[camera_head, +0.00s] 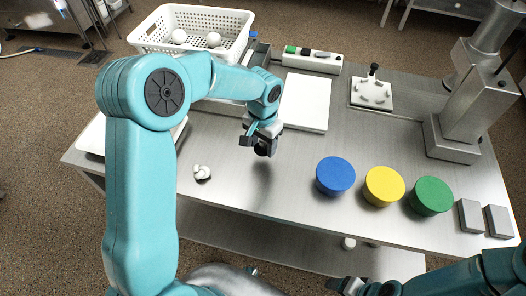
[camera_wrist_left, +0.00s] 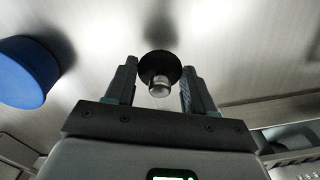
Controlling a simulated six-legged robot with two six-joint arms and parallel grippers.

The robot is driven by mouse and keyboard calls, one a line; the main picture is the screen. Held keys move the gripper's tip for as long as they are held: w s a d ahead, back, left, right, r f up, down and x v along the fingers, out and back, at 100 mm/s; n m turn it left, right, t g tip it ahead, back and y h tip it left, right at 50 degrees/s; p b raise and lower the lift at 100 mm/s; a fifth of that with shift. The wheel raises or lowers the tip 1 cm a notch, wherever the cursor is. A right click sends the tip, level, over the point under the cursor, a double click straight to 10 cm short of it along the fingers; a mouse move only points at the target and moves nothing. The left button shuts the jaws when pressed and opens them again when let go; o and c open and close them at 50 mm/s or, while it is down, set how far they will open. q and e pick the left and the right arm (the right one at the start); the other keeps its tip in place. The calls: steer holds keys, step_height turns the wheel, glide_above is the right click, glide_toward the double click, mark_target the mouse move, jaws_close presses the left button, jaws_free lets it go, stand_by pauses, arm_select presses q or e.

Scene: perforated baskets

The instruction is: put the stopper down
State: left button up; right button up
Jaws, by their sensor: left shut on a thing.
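My left gripper (camera_head: 262,139) is above the steel table, left of the blue disc. It is shut on a dark round stopper (camera_head: 264,150). In the left wrist view the stopper (camera_wrist_left: 160,66) shows as a black round body with a shiny metal end, between the two fingers of the gripper (camera_wrist_left: 158,85). A soft shadow lies on the table below and apart from it, so it seems held above the surface. My right gripper (camera_head: 347,285) is at the bottom edge, and its fingers are too unclear to read.
A blue disc (camera_head: 335,176), a yellow disc (camera_head: 384,186) and a green disc (camera_head: 431,196) stand to the right. A small white object (camera_head: 201,172) lies left. A white board (camera_head: 306,101) and a white perforated basket (camera_head: 190,31) are behind. Bare table (camera_head: 285,200) lies in front.

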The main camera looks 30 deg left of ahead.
mark_target(263, 148)
arm_select(q)
step_height(263, 148, down, 4)
steer(key=shift+w+f, duration=0.1)
steer(key=shift+f, duration=0.1)
steer(key=shift+f, duration=0.15)
steer(key=o, duration=1.1)
steer(key=shift+r, duration=0.4)
step_height(263, 148, up, 12)
steer(key=shift+f, duration=0.2)
